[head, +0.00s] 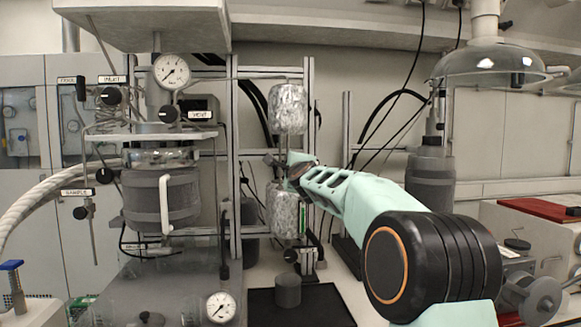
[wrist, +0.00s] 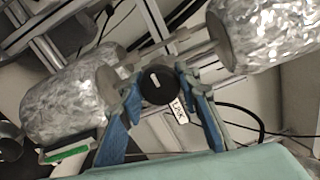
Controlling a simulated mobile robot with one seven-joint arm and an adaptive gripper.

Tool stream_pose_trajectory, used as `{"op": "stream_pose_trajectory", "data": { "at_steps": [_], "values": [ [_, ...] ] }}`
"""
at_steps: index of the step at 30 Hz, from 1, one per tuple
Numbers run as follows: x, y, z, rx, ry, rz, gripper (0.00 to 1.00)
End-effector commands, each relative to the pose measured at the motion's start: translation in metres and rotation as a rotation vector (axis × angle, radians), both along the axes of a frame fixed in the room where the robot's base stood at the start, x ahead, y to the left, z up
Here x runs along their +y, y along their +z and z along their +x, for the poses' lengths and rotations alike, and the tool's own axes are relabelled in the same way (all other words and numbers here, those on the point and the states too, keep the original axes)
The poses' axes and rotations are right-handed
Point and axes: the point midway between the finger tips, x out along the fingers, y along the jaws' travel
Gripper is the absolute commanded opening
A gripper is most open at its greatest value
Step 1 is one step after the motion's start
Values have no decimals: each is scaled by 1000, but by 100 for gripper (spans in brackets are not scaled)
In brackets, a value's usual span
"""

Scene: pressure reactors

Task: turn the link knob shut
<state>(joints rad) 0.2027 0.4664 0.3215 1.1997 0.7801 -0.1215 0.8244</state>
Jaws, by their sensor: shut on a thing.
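The link knob (wrist: 158,84) is a round black knob with a pale mark on its face, in the middle of the wrist view. A white tag reading LINK (wrist: 180,110) sits just beside it. My gripper (wrist: 160,88) has its two blue fingers on either side of the knob and is shut on it. In the head view my gripper (head: 290,172) is between the two foil-wrapped cylinders, and the knob is hidden there behind it.
Foil-wrapped cylinders stand above (head: 288,108) and below (head: 283,212) my gripper, close to it. A reactor vessel (head: 145,200) with labelled black knobs and a gauge (head: 171,71) stands to the left. A glass dome (head: 490,65) hangs at the right.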

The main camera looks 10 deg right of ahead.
Motion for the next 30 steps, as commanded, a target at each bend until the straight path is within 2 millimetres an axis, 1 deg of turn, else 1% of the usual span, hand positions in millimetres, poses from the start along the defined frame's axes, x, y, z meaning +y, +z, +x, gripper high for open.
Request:
{"op": "stream_pose_trajectory", "data": {
  "at_steps": [3,4,8,9,20,23,26,30],
  "values": [
    [0,1,0,-2,-1,2,6],
    [0,1,0,-2,-1,2,33],
    [0,1,0,-2,0,1,47],
    [0,1,0,-1,0,1,49],
    [-1,0,-3,0,-1,1,49],
    [-2,1,-10,1,-3,0,49],
    [-3,1,-20,0,-3,-1,49],
    [-3,1,-39,0,-3,-1,49]
  ]
}}
